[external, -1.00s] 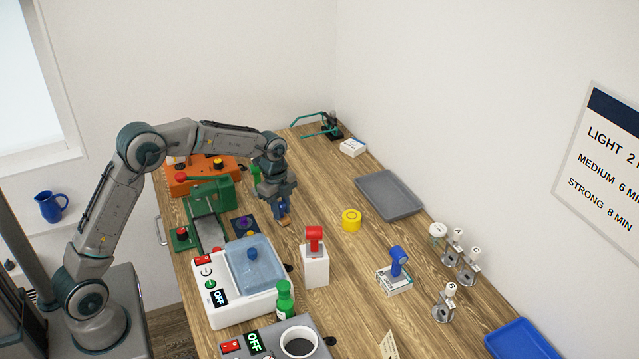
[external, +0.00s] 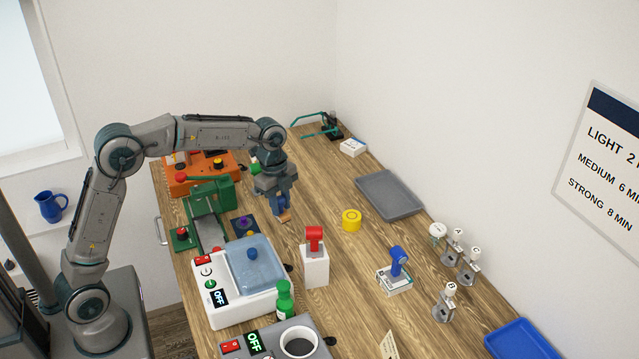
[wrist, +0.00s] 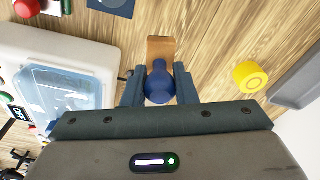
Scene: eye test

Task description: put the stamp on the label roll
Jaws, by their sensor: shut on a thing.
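My gripper (external: 281,206) is shut on a stamp with a round blue handle and a tan wooden base (external: 285,217). In the wrist view the blue handle (wrist: 159,86) sits between the two fingers, with the wooden base (wrist: 161,48) beyond it. The gap between the base and the table is hard to judge. The label roll (external: 351,220) is a short yellow cylinder with a ring-like top, standing on the table to the right of my gripper. It also shows at the right in the wrist view (wrist: 250,77), apart from the stamp.
A dark pad with a purple spot (external: 244,226) lies left of the gripper. A white machine with a clear blue lid (external: 240,305), a red-handled tool on a white block (external: 314,265) and a blue-handled tool (external: 398,262) stand nearer. A grey tray (external: 391,195) lies beyond the roll.

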